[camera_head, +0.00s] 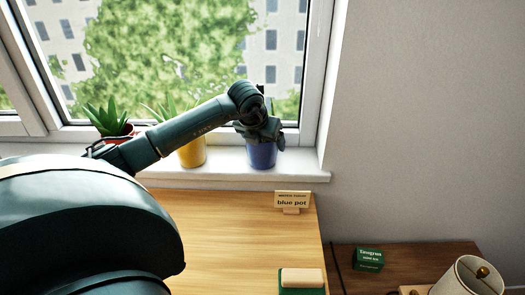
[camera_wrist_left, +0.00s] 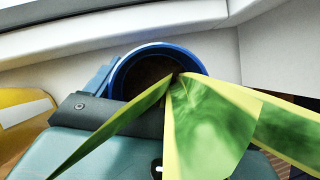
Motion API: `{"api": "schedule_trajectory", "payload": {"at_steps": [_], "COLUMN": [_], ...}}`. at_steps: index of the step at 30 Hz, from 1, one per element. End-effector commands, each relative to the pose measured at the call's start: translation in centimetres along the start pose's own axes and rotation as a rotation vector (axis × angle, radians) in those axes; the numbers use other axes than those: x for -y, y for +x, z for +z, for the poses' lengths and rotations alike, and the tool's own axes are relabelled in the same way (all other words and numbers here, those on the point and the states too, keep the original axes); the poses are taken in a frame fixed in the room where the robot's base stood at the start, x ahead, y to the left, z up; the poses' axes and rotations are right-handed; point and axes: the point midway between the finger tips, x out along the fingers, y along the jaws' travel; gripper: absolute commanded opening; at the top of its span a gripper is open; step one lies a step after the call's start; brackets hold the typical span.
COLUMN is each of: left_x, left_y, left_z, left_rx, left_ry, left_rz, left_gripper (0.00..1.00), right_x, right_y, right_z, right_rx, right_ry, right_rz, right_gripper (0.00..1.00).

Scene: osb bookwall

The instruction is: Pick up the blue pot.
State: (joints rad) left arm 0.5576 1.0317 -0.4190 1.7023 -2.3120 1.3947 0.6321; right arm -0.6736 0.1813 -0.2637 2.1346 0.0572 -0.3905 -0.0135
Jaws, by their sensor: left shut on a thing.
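The blue pot (camera_head: 262,155) is at the right end of the white window sill, upright. It looks level with the sill; I cannot tell whether it touches it. My left gripper (camera_head: 262,132) is over its top and shut on it, hiding its upper part. In the left wrist view, the blue pot's rim (camera_wrist_left: 124,68) is seen from above, with dark soil and long green leaves with yellow edges (camera_wrist_left: 210,125) rising toward the camera. The leaves hide part of the gripper there. My right gripper is not in view.
A yellow pot (camera_head: 193,153) and a red pot with a spiky plant (camera_head: 110,122) stand left on the sill (camera_head: 235,170). A "blue pot" sign (camera_head: 292,200) stands on the wooden desk (camera_head: 220,220). A green box (camera_head: 368,259) and a lamp (camera_head: 468,279) are lower right.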

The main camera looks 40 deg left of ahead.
Motion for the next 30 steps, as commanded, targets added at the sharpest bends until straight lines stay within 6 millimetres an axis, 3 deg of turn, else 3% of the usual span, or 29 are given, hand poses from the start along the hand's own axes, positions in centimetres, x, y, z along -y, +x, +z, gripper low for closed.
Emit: {"api": "schedule_trajectory", "payload": {"at_steps": [10, 18, 30], "left_x": [0.0, 0.0, 0.0], "left_y": [-0.1, -0.5, -6.7], "left_z": [0.2, 0.4, 4.0], "left_rx": [0.005, 0.007, 0.010], "left_ry": [-0.001, -0.001, -0.001], "left_rz": [-0.001, -0.002, -0.002], "left_gripper": [0.45, 0.44, 0.44], "right_x": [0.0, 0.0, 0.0], "right_y": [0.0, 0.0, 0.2], "right_z": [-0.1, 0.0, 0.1], "right_rx": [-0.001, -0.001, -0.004], "right_ry": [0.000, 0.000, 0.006], "right_rz": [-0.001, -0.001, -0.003], "right_gripper": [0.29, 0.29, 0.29]}}
